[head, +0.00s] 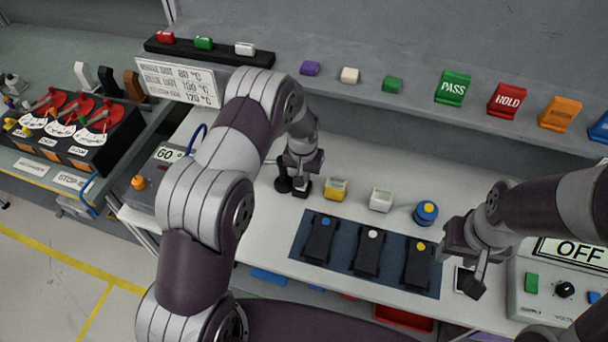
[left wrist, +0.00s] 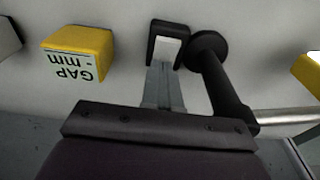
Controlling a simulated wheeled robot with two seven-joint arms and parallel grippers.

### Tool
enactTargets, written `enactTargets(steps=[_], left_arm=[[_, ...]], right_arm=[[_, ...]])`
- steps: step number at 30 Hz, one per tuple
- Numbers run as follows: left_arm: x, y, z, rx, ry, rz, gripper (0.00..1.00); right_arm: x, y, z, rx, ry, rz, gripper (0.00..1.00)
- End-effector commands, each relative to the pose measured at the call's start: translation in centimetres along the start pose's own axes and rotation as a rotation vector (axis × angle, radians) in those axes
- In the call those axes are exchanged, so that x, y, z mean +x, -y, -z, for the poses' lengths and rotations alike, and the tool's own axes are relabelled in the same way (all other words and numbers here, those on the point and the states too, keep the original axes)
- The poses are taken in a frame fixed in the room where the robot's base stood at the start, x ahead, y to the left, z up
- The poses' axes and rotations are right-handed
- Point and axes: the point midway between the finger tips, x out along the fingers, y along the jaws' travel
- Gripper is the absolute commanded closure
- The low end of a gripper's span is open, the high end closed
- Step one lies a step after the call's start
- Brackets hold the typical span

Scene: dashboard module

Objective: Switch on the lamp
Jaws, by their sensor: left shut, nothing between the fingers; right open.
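My left gripper (head: 300,178) points down at the back of the white bench; its closed fingers also show in the left wrist view (left wrist: 164,92). Their tips overlap a white pad in a small black frame (left wrist: 165,46), which looks like a switch. I cannot tell whether they touch it. Right beside it is a black part with a round disc (left wrist: 208,50) and a metal tube, possibly the lamp; it shows as a dark shape (head: 283,180) in the head view. No glow is visible. My right gripper (head: 476,284) is open and empty over the bench's right side.
A yellow block (head: 336,188), a white block (head: 381,200) and a blue knob (head: 426,213) stand right of my left gripper. A dark mat (head: 340,268) with three black pedals lies in front. A box reading OFF (head: 530,300) is at right. A raised shelf (head: 420,70) runs behind.

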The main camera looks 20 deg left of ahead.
Motion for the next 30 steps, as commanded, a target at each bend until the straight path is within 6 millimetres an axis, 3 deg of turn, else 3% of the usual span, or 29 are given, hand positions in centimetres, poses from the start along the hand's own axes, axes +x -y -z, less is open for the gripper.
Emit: enactTargets(steps=[1, 3, 17, 20, 26, 27, 30], left_arm=[[1.1, 0.1, -1.6, -0.005, 0.035, 0.000, 1.00], [0.9, 0.1, -1.9, -0.006, 0.036, 0.000, 1.00], [0.8, 0.1, -2.7, -0.009, 0.041, 0.000, 1.00], [-0.3, 0.1, -2.4, -0.009, 0.035, 0.000, 1.00], [-5.3, 0.2, -0.4, -0.008, -0.002, 0.002, 1.00], [-5.2, 0.2, -0.4, -0.007, -0.007, 0.001, 1.00], [-7.7, 0.2, -0.4, -0.006, -0.010, 0.001, 1.00]], right_arm=[[0.0, 0.0, 0.0, 0.000, 0.000, 0.000, 0.57], [-0.2, 0.0, 0.0, 0.000, 0.000, 0.000, 0.57], [-0.5, 0.0, 0.1, 0.000, 0.000, 0.000, 0.57], [-1.3, 0.0, 0.1, 0.000, 0.000, 0.000, 0.57], [-4.2, 0.0, 0.5, 0.000, 0.000, 0.000, 0.57], [-2.6, 0.0, 0.3, 0.000, -0.002, 0.000, 0.57], [-1.6, 0.0, 0.2, 0.000, 0.001, 0.000, 0.57]])
